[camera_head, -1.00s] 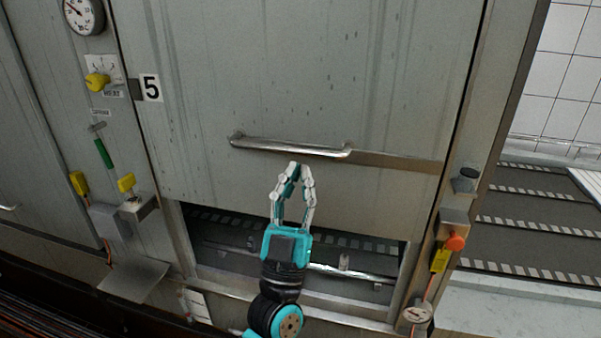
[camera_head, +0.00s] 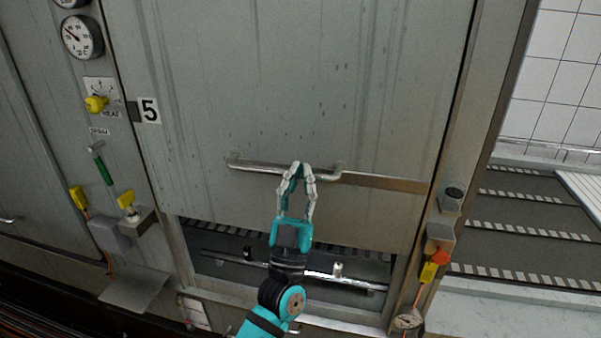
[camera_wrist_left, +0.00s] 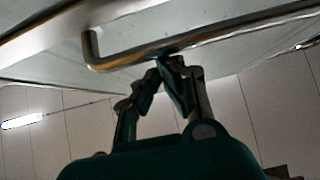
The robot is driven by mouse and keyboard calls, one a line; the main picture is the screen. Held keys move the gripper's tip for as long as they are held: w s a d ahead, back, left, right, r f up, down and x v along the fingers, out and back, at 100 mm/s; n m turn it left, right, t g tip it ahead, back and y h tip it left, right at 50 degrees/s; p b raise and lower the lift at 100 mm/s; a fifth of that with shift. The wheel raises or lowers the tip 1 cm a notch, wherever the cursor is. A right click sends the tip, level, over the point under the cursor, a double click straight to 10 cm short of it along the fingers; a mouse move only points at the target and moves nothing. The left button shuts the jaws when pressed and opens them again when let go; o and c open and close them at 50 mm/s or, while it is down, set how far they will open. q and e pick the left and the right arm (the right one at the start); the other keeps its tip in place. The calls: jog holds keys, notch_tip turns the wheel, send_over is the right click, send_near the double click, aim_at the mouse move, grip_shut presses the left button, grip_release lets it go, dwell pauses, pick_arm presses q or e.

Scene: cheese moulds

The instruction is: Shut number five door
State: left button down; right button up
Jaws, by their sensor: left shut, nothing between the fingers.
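The number five door (camera_head: 300,90) is a tall grey metal panel, with the label 5 (camera_head: 149,110) on the frame to its left. Its lower edge hangs above a dark opening (camera_head: 222,266), so a gap shows below it. A horizontal bar handle (camera_head: 250,165) runs low across the door. My left gripper (camera_head: 297,167) is shut and empty, its fingertips at the handle's middle. In the left wrist view the fingertips (camera_wrist_left: 165,62) meet just under the handle bar (camera_wrist_left: 215,33); they look touching or very close. My right gripper is not in view.
Left of the door are a dial gauge (camera_head: 82,37), a yellow knob (camera_head: 96,103), a green-handled lever (camera_head: 103,167) and a sloping metal plate (camera_head: 134,287). A metal rod (camera_head: 340,279) crosses the opening.

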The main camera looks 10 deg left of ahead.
pick_arm(q)
notch_tip(320, 180, down, 33)
jog(key=b, duration=2.6)
jog(key=shift+s+f, duration=0.15)
